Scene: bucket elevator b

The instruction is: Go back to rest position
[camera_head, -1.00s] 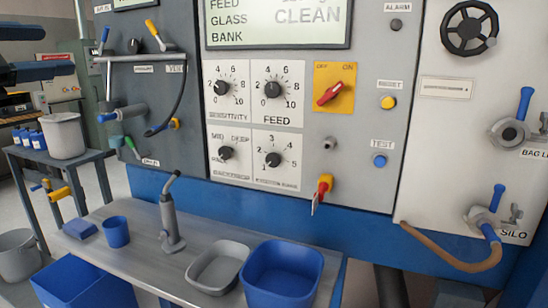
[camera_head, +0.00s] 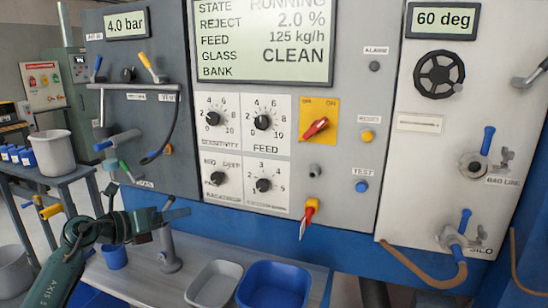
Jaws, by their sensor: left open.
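My left arm comes in from the lower left of the head view. Its left gripper (camera_head: 172,211) is open and empty, its fingers pointing right. It shows in front of the lower left of the grey control panel (camera_head: 345,190), over the back of the metal bench (camera_head: 135,280). It partly covers the grey hand tool (camera_head: 167,252) standing on the bench. My right gripper is out of the picture.
The bench holds a blue cup (camera_head: 115,257), a grey tray (camera_head: 213,284) and a blue bin (camera_head: 272,285). The panel carries knobs, a red switch (camera_head: 316,127) and levers. A side table (camera_head: 62,171) with a white bucket (camera_head: 40,152) stands left.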

